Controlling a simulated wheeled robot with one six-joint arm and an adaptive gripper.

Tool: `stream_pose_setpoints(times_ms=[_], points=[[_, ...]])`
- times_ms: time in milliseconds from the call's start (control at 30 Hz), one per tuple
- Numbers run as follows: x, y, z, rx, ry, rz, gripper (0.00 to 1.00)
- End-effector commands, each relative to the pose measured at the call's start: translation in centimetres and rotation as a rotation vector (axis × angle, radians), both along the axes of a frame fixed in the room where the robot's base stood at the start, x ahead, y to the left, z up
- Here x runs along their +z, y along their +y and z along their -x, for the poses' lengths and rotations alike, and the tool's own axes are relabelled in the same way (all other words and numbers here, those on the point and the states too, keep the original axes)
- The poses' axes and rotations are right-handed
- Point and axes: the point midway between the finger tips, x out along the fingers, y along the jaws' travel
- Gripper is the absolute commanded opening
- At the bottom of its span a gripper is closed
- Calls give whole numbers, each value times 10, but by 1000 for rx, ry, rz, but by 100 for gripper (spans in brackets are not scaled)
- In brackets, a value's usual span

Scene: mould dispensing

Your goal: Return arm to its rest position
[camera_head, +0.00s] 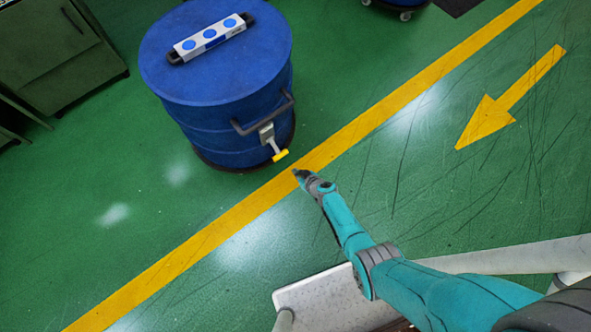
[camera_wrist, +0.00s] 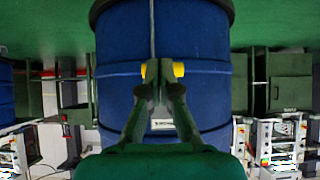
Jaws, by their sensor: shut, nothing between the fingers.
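My teal arm reaches up from the lower right in the head view. My gripper (camera_head: 298,173) is shut and empty, just below and right of the yellow tap handle (camera_head: 281,156). In the wrist view my gripper (camera_wrist: 163,70) sits in front of the tap, and the yellow handle (camera_wrist: 178,70) shows on both sides of the fingertips. The blue drum (camera_head: 190,125) stands on the floor and carries the tap low on its side. The drum fills the middle of the wrist view (camera_wrist: 120,60). I cannot tell whether the fingers touch the handle.
A white bar with blue discs (camera_head: 209,39) lies on the drum's lid. A dark handle (camera_head: 262,115) sticks out above the tap. A green cabinet (camera_head: 55,55) stands at the upper left. The green floor with a yellow line (camera_head: 215,230) and arrow (camera_head: 510,98) is open on the right.

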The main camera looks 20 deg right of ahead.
Motion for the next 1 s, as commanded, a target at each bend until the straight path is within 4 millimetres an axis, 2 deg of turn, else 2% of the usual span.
stream_pose_setpoints(times_ms=[367,467,567,767,1000], points=[[0,0,0,0,0,0,0],[-2,0,7,-2,4,3,0],[-4,0,26,-12,11,8,0],[0,-3,91,-62,21,27,0],[30,-10,169,-133,2,50,0]])
